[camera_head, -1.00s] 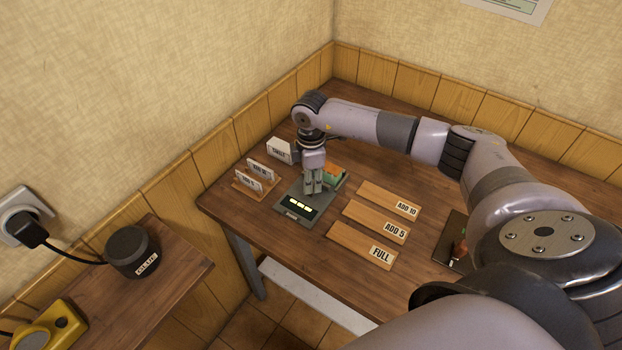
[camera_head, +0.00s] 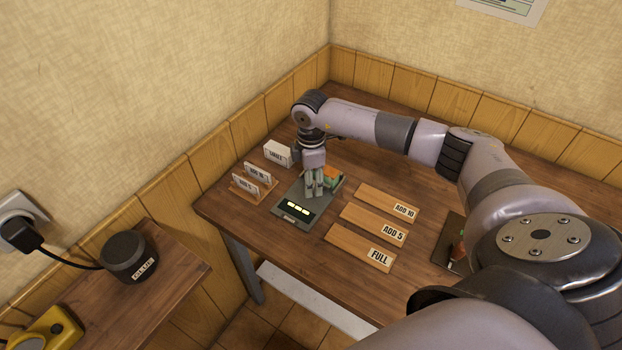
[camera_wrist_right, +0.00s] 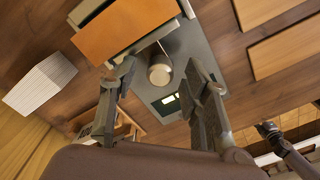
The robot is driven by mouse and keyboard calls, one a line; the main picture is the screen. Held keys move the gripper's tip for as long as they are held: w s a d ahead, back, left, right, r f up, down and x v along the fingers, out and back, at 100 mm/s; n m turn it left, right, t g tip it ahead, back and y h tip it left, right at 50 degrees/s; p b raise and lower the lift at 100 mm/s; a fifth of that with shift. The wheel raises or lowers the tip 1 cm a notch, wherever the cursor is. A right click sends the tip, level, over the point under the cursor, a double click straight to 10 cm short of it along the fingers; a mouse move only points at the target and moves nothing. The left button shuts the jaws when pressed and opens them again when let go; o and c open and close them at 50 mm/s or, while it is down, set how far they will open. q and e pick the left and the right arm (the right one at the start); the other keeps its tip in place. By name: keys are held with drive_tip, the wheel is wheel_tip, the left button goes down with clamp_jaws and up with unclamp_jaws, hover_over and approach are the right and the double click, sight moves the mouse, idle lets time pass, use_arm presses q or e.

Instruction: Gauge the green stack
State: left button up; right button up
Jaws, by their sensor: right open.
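My right gripper (camera_head: 314,190) points down over a grey gauge (camera_head: 284,215) with a small lit display (camera_head: 298,208). The display's digits are too small to read. In the right wrist view the gripper (camera_wrist_right: 170,85) is open, with a pale round knob (camera_wrist_right: 160,72) showing between and beyond its fingers. I cannot tell whether the fingers touch it. A stack with an orange top and some green at its side (camera_head: 333,175) sits at the back of the gauge, partly hidden by the gripper. Its orange top (camera_wrist_right: 125,28) shows beside the fingers.
Wooden boards labelled ADD 10 (camera_head: 388,202), ADD 5 (camera_head: 372,224) and FULL (camera_head: 355,246) lie right of the gauge. Small upright cards (camera_head: 252,181) and a white labelled block (camera_head: 277,152) stand left. A dark tray (camera_head: 452,242) lies near my arm.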

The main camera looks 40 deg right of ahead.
drive_tip(key=shift+r, duration=0.1)
wheel_tip(320, 180, up, 12)
idle(0.5)
idle(0.5)
